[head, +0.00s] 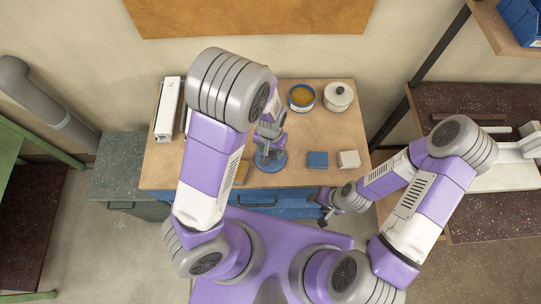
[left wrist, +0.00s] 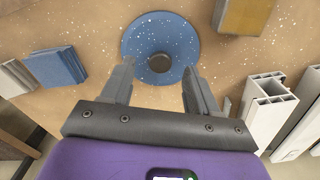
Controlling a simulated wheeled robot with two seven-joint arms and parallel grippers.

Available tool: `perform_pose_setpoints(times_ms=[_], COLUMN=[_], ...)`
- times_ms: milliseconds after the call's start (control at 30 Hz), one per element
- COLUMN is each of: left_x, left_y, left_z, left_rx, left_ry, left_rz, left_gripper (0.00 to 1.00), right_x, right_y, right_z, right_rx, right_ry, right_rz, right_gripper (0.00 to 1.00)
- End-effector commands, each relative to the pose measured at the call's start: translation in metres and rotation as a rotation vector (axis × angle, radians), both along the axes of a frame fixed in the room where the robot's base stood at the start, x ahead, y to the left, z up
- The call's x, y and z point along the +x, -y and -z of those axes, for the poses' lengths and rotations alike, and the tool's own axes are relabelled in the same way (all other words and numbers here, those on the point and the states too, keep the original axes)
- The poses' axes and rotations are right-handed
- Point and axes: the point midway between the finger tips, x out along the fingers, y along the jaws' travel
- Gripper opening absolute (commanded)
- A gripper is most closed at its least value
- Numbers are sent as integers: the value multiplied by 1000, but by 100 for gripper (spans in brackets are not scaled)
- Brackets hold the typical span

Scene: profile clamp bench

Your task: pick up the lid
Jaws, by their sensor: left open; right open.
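The lid is a blue speckled disc with a dark knob. It lies on the bench and shows in the left wrist view (left wrist: 140,42) and, partly covered by my left arm, in the head view (head: 271,166). My left gripper (left wrist: 158,68) is open above it, with the knob appearing between the fingertips. I cannot tell how far the fingers are above the knob. In the head view this gripper (head: 268,150) is partly hidden by its own wrist. My right gripper (head: 325,208) is open and empty off the bench's front edge.
The wooden bench (head: 215,180) also bears a blue pot (head: 301,97) with orange contents, a white lidded pot (head: 338,96), a blue block (head: 317,160), a whitish block (head: 348,159), a yellowish block (head: 241,172) and white profiles (head: 167,110). The bench between pots and blocks is clear.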

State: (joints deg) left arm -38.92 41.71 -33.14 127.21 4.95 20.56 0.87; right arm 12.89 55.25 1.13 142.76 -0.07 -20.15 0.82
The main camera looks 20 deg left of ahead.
Motion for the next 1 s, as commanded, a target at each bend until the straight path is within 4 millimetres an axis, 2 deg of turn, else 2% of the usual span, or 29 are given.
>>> perform_pose_setpoints(times_ms=[100,200,467,833,1000], left_x=[-1,0,0,0,0], left_y=[-1,-1,-1,-1,-1], left_z=[20,27,28,28,28], left_rx=[2,1,0,1,0], left_ry=[-4,-1,1,1,1], left_rz=[0,0,0,0,0], left_gripper=[60,60,58,2,1], right_x=[0,1,0,0,1], right_y=[0,0,0,0,0], right_z=[5,6,5,5,5], right_rx=[0,0,0,0,0], right_ry=[1,1,1,1,1], right_rz=[0,0,0,0,0], right_gripper=[54,54,54,54,54])
